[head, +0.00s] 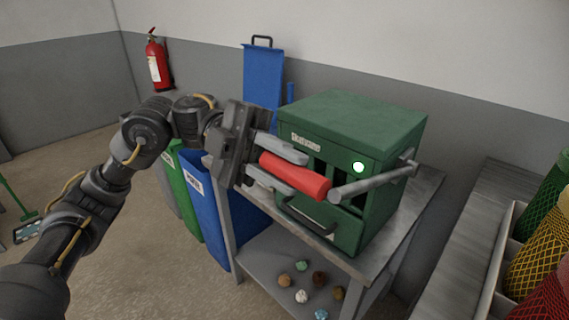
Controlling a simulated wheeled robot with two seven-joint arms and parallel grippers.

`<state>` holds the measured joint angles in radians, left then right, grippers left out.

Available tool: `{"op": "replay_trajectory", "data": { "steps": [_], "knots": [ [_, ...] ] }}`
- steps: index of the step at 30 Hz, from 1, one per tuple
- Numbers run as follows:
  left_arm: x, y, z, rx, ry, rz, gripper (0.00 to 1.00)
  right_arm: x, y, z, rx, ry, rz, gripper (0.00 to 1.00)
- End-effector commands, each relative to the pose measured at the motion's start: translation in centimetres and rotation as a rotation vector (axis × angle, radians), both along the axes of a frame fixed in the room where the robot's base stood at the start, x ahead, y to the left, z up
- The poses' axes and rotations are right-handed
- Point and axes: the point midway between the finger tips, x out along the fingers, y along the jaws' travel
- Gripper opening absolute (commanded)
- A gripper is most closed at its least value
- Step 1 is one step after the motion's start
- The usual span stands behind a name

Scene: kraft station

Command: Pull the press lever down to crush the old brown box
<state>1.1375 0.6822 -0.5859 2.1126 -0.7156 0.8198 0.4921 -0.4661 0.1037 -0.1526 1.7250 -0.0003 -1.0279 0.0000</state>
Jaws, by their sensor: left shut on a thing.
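The green press (352,113) stands on a grey metal table. Its lever (375,183) is a grey bar on the press's right side, with a red grip (296,175) reaching left across the front. My left gripper (287,170) is shut on the red grip, one finger above it and one below. A lit pale-green lamp shows on the press front. Dark openings show behind the lever, and a drawer with a dark handle (311,218) sits below. I cannot see the old brown box. My right gripper is not in view.
Blue (205,209) and green (183,187) bins stand left of the table (425,190). Several small crumpled balls lie on its lower shelf. A grey bench at right holds netted sacks in green, yellow and red. A fire extinguisher (158,61) hangs on the back wall.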

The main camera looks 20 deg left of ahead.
Motion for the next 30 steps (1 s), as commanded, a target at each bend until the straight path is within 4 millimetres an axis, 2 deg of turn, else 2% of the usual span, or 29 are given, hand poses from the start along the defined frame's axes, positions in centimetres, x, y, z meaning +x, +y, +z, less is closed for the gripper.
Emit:
{"op": "replay_trajectory", "data": {
  "steps": [1,5,6,10,22,27,30],
  "knots": [
    [-0.3,-0.1,-1.0,0.021,0.012,-0.010,0.00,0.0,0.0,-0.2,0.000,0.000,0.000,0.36],
    [-0.3,-0.1,-1.1,0.022,0.013,-0.013,0.00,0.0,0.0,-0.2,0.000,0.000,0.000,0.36],
    [-0.4,-0.1,-1.1,0.023,0.013,-0.013,0.28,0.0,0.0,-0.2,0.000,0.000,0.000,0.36],
    [-0.3,-0.1,-1.0,0.020,0.012,-0.014,0.45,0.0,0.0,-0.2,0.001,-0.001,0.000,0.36],
    [0.1,0.2,-0.7,0.016,0.009,-0.010,0.45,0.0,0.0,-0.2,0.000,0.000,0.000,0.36],
    [1.3,2.5,-0.7,0.016,0.010,-0.004,0.45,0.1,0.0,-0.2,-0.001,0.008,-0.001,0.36],
    [2.4,4.4,-0.8,0.015,0.010,-0.003,0.45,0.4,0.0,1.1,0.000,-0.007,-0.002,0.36]
  ]
}}
